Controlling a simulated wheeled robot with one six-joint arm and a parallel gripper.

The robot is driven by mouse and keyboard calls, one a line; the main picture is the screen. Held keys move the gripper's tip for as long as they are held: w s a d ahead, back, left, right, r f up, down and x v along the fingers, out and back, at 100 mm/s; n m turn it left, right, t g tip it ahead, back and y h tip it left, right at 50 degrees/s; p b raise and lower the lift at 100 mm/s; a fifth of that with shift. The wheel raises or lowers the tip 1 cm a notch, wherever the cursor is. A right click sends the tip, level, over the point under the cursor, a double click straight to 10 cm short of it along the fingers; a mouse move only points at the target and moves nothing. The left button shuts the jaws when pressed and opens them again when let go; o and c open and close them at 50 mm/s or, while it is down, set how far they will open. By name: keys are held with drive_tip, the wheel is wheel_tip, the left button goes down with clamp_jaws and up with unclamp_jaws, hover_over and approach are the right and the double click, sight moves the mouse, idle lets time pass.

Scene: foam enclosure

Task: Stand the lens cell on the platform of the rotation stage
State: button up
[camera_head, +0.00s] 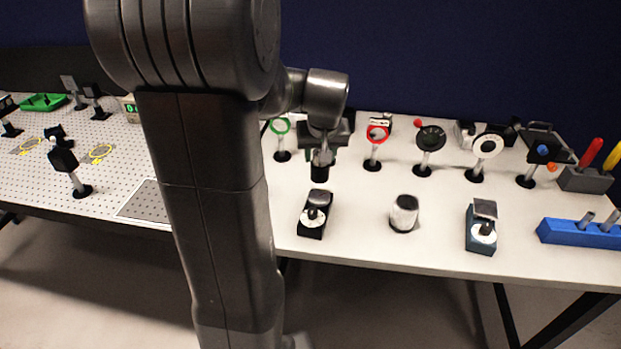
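My gripper (322,158) points down over the white table, behind a small black-based stage. A short dark cylinder shows at its fingertips; I cannot tell whether it is held or stands behind them. A short silver cylinder with a dark lower edge (404,213) stands upright in the front middle, apart from my gripper; it may be the lens cell. Two small stages with round silver tops stand either side of it: a black-based one (314,213) at left and a blue-grey one (482,228) at right. I cannot tell which is the rotation stage.
A blue rack (580,233) lies at right. A perforated board (110,165) fills the left. The front table strip has free room.

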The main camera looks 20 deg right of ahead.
sight(321, 166)
drive_tip(key=shift+f, duration=3.05)
drive_tip(key=shift+f, duration=0.15)
drive_tip(key=o, duration=1)
drive_tip(key=shift+r, duration=0.35)
drive_tip(key=v, duration=1.1)
drive_tip(key=shift+s+a+r, duration=0.1)
drive_tip(key=shift+s+r, duration=0.15)
